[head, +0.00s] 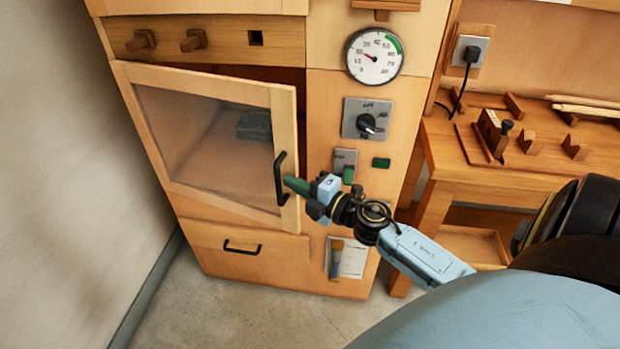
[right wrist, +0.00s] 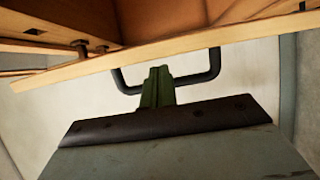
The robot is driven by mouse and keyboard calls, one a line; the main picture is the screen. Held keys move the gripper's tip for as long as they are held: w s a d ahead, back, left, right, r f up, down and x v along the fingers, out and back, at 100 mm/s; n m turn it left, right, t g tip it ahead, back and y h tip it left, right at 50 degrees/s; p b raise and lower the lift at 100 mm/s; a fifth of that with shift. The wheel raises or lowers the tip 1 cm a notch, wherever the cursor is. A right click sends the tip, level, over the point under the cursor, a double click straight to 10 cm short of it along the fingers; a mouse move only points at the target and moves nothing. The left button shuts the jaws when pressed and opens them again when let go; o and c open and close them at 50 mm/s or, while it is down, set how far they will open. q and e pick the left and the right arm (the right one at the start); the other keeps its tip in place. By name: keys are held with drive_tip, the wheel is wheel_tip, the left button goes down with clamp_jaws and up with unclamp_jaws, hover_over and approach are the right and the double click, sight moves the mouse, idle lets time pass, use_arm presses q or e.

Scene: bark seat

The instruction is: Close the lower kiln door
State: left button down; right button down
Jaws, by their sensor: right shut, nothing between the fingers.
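The kiln door (head: 180,193) has a wooden frame and a large glass pane, and it stands partly open with its right side swung out from the cabinet. A black bar handle (head: 279,179) is fixed on its right frame edge. My right gripper (head: 290,183) is shut and empty, its green fingertips close beside the handle. In the right wrist view the green fingers (right wrist: 158,85) overlap the handle (right wrist: 208,78) near its middle; I cannot tell whether they touch it. The door's edge (right wrist: 110,67) crosses that view. My left gripper is not in view.
A dark block (head: 254,125) shows inside the kiln through the glass. A drawer (head: 240,262) is shut below. A dial (head: 374,56) and knob (head: 366,122) are on the panel at right. A workbench (head: 465,165) stands further right, a wall (head: 50,150) at left.

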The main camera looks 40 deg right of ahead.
drive_tip(key=shift+x, duration=0.8)
drive_tip(key=shift+d, duration=0.1)
